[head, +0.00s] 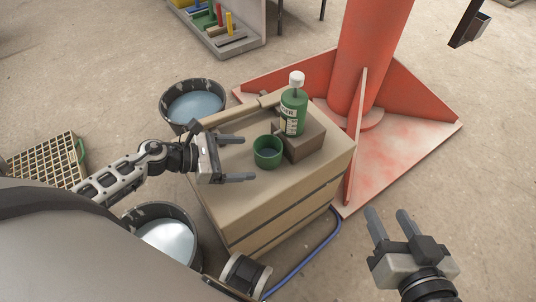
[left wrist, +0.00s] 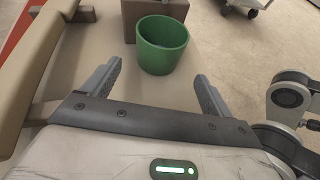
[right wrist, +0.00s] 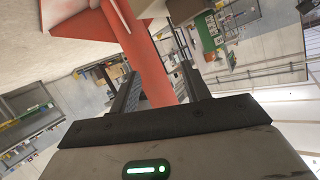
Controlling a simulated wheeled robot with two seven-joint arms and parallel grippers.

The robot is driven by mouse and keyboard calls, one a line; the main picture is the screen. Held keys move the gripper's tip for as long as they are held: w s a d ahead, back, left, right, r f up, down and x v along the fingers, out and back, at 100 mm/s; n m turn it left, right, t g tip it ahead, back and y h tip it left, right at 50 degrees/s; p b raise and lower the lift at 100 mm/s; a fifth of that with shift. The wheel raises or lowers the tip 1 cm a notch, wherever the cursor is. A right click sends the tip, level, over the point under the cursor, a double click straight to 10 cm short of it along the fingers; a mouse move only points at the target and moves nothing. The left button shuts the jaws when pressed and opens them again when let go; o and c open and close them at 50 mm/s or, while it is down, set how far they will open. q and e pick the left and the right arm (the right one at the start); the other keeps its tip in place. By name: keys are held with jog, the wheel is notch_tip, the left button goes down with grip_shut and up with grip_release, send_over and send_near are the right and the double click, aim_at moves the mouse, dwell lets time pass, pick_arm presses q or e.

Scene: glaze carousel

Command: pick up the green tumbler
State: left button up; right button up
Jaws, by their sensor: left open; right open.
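The green tumbler (head: 267,152) stands upright on the tan cabinet top, in front of a brown block. It also shows in the left wrist view (left wrist: 161,46), just beyond and between the fingertips. My left gripper (head: 250,158) is open and empty at the tumbler's left, its fingers pointing toward it. The tumbler appears just ahead of the fingertips, not between the pads. My right gripper (head: 390,222) is open and empty, off to the right of the cabinet, over the floor.
A green bottle with a white cap (head: 293,108) stands close behind the tumbler by the brown block (head: 303,139). A tan bar lies along the back edge of the cabinet (head: 262,198). Buckets (head: 192,88) flank the cabinet; a red column (head: 372,60) rises behind.

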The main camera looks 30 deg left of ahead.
aim_at(260, 156)
pick_arm(q)
jog(key=shift+b+x, duration=0.5)
jog(key=shift+x, duration=2.5)
jog(key=shift+w+a+r, duration=0.1)
jog(key=shift+a, duration=0.05)
jog(key=c, duration=1.1)
